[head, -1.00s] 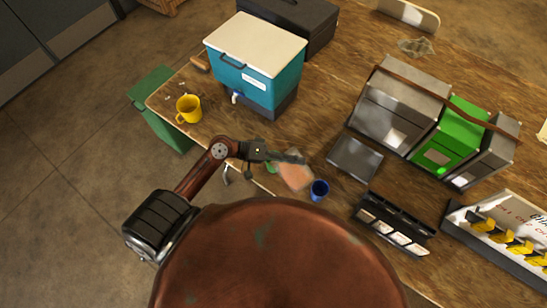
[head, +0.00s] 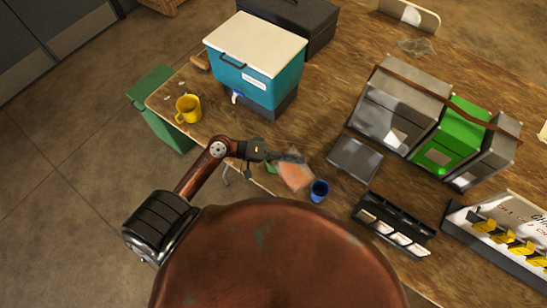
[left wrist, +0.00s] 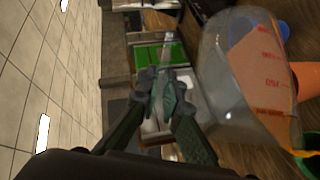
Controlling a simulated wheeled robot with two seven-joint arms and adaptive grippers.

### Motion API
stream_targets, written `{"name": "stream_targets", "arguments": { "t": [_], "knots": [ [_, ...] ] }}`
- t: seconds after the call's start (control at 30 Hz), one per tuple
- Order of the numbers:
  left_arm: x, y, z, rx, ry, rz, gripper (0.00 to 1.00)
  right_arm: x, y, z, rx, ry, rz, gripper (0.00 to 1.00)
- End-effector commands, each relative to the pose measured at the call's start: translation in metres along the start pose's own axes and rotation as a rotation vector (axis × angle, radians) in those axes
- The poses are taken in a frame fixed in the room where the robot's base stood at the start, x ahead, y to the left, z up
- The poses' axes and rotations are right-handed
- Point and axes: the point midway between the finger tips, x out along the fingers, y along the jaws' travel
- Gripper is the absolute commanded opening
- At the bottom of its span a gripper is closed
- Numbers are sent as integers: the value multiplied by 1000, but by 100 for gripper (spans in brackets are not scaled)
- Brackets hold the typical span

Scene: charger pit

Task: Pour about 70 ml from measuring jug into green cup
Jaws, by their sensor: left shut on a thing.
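My left gripper (head: 288,157) is shut on the measuring jug (head: 295,176), a clear vessel with orange contents, near the table's front edge. In the left wrist view, the fingers (left wrist: 168,98) close on the jug's clear handle, and the jug (left wrist: 222,75) shows red scale marks. The green cup (head: 271,168) is mostly hidden behind the gripper and jug. Its rim shows at the lower right of the left wrist view (left wrist: 312,163), close to the jug. I cannot tell the jug's exact tilt or whether liquid is flowing. My right gripper is out of view.
A blue cup (head: 319,190) stands just right of the jug. A yellow mug (head: 188,108) and a teal cooler (head: 255,82) are at the left. A dark flat plate (head: 355,158), a black rack (head: 395,222) and grey and green boxes (head: 455,137) stand to the right.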

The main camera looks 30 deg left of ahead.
Motion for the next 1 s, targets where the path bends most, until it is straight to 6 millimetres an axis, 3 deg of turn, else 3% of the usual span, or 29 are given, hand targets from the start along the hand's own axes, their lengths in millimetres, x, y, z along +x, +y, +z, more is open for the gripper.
{"name": "stream_targets", "arguments": {
  "t": [0.8,0.87,1.0],
  "knots": [
    [-3,-1,-3,-19,1,19,0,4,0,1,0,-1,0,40],
    [-1,4,-1,-4,-1,5,0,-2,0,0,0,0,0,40],
    [10,18,9,91,-12,-85,0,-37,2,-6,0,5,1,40]
  ]
}}
